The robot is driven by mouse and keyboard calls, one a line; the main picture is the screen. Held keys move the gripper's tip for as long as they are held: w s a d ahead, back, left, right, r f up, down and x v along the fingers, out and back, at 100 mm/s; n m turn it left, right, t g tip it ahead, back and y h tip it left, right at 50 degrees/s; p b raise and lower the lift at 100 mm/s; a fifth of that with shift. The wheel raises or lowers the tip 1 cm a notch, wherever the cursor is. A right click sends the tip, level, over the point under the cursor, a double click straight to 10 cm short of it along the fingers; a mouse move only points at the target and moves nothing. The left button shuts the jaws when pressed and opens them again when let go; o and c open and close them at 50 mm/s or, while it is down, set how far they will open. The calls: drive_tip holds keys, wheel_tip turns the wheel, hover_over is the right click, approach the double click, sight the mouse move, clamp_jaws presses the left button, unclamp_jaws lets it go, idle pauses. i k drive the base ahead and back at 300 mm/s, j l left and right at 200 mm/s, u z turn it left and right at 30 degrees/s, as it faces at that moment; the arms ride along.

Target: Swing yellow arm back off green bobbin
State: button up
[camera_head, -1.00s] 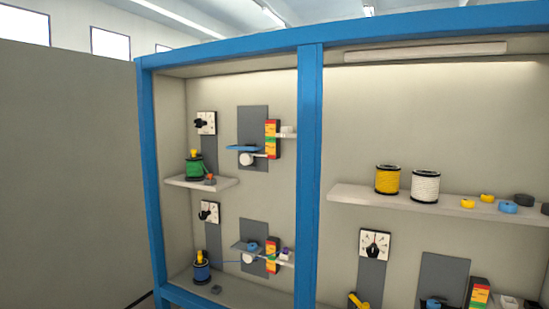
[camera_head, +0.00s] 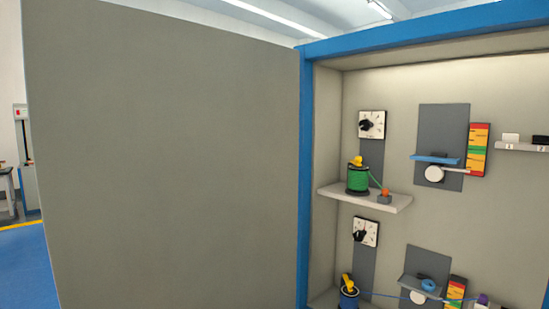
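The green bobbin (camera_head: 358,180) stands upright on the upper left shelf inside the blue-framed cabinet, in the right half of the head view. The yellow arm (camera_head: 356,161) sits at the top of this bobbin, seeming to rest on it. A green strand runs from the bobbin down to a small grey block with an orange top (camera_head: 384,196) on the same shelf. My gripper is not in view.
A large grey panel (camera_head: 170,170) fills the left half, beside the blue cabinet post (camera_head: 303,180). A dial (camera_head: 372,124) is above the bobbin. Below stands a blue bobbin (camera_head: 348,298) with its own yellow arm (camera_head: 347,281). Blue floor (camera_head: 30,270) shows at far left.

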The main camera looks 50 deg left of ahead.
sight(357, 162)
drive_tip(key=u, duration=1.05)
